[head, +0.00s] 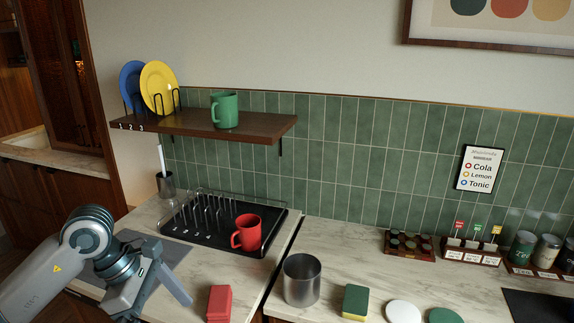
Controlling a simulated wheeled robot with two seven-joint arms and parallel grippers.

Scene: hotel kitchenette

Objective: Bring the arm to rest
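My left arm comes in from the lower left, and its gripper (170,277) is over the left counter, in front of the black dish rack. Its two fingers are spread apart with nothing visible between them. My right gripper is not in view.
The dish rack (190,242) holds a red mug (247,233). A shelf (190,122) above bears a blue plate (130,82), a yellow plate (158,84) and a green mug (224,110). A red block (219,303), metal cup (301,280) and sponge (355,302) stand near the front.

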